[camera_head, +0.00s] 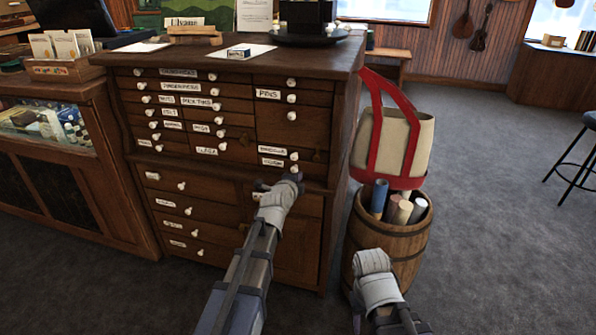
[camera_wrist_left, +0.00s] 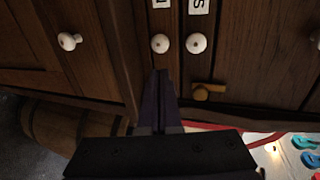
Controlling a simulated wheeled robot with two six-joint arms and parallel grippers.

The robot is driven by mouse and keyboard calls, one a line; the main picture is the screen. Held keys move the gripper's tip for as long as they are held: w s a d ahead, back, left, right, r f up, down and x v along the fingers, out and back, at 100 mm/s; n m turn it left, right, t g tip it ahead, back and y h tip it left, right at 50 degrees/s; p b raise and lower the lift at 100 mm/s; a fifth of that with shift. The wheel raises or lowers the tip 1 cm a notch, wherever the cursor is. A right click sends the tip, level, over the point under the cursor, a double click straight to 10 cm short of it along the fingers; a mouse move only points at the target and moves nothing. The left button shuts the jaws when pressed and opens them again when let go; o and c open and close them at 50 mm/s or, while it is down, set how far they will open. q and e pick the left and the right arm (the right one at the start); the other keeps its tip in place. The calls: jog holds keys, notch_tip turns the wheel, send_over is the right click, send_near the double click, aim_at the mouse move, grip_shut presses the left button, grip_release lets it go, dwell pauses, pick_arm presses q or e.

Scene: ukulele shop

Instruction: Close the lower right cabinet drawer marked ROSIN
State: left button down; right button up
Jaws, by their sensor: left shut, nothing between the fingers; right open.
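The dark wooden cabinet (camera_head: 225,205) has several small drawers with white labels and round knobs. At the lower right of the upper bank, two thin labelled drawers lie one above the other. The lower one, apparently the ROSIN drawer (camera_head: 272,162), looks flush or nearly so; its label is too small to read surely. Its knob (camera_wrist_left: 160,43) shows in the left wrist view above the fingers. My left gripper (camera_head: 291,178) is shut and empty, just in front of this drawer; contact cannot be told. My right gripper (camera_head: 372,260) is low before the barrel, its fingers not clear.
A small brass catch (camera_wrist_left: 208,91) sits near the drawers. A glass-front counter (camera_head: 50,125) adjoins on the left. Carpet at the right is free up to a stool (camera_head: 580,150).

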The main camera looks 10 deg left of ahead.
pick_arm(q)
jog(key=p+v, duration=0.2)
jog(key=v, duration=0.7)
jog(key=s+d+f+n+g+h, duration=0.2)
jog(key=s+d+f+n+g, duration=0.4)
jog(key=s+d+f, duration=0.5)
jog(key=s+d+f+n+g+y, duration=0.2)
jog(key=s+n+g, duration=0.2)
jog(key=s, duration=0.4)
jog(key=s+d+f+n+g+y, duration=0.1)
jog(key=s+f+n+g+y, duration=0.1)
jog(key=s+n+g, duration=0.45)
notch_tip(320, 180, up, 29)
jog(key=s+m+t+p, duration=0.1)
jog(key=m+p, duration=0.1)
jog(key=p, duration=2.7)
jog(key=shift+t, duration=0.35)
jog(key=shift+r, duration=0.1)
